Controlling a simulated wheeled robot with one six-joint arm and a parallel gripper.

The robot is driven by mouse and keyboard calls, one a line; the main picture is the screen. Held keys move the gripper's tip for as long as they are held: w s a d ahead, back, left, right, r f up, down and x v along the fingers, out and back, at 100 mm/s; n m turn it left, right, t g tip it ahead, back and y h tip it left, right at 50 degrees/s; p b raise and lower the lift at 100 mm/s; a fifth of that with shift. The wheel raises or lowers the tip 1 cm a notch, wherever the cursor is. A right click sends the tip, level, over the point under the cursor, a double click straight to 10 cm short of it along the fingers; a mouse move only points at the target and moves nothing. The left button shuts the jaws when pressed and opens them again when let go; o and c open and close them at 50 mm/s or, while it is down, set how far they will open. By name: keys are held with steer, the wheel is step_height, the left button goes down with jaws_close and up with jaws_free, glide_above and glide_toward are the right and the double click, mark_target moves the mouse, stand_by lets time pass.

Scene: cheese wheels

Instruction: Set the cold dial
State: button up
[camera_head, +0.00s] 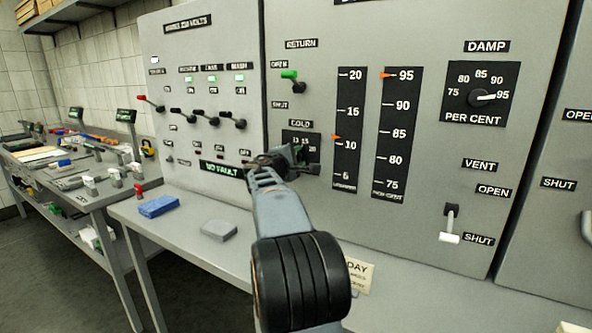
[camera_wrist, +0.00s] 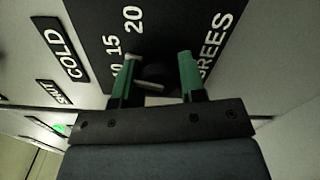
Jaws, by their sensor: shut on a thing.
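The cold dial is a dark round knob (camera_wrist: 156,74) on a black scale plate (camera_wrist: 172,22) marked 10, 15, 20 and DEGREES. The COLD label (camera_head: 301,124) sits just above the plate in the head view. My gripper (camera_head: 301,155) is at the plate and hides most of the dial there. In the wrist view its green-tipped fingers (camera_wrist: 157,77) stand on either side of the knob, shut on it. A pale pointer line shows on the knob between the fingers. The exact number it points to cannot be told.
Right of the dial are two tall gauges (camera_head: 348,120), with orange markers a little above 10 and at 95. The damp dial (camera_head: 482,97) and vent lever (camera_head: 449,225) are further right. A RETURN lever (camera_head: 291,76) is above. A blue block (camera_head: 158,206) and grey block (camera_head: 219,231) lie on the shelf.

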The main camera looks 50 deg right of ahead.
steer(key=shift+m+b, duration=0.5)
steer(key=shift+b, duration=0.05)
steer(key=o, duration=0.9)
steer(key=b+v, duration=0.1)
steer(key=v, duration=1.2)
steer(key=shift+s+a, duration=0.1)
steer(key=shift+a, duration=0.3)
steer(key=shift+f, duration=0.1)
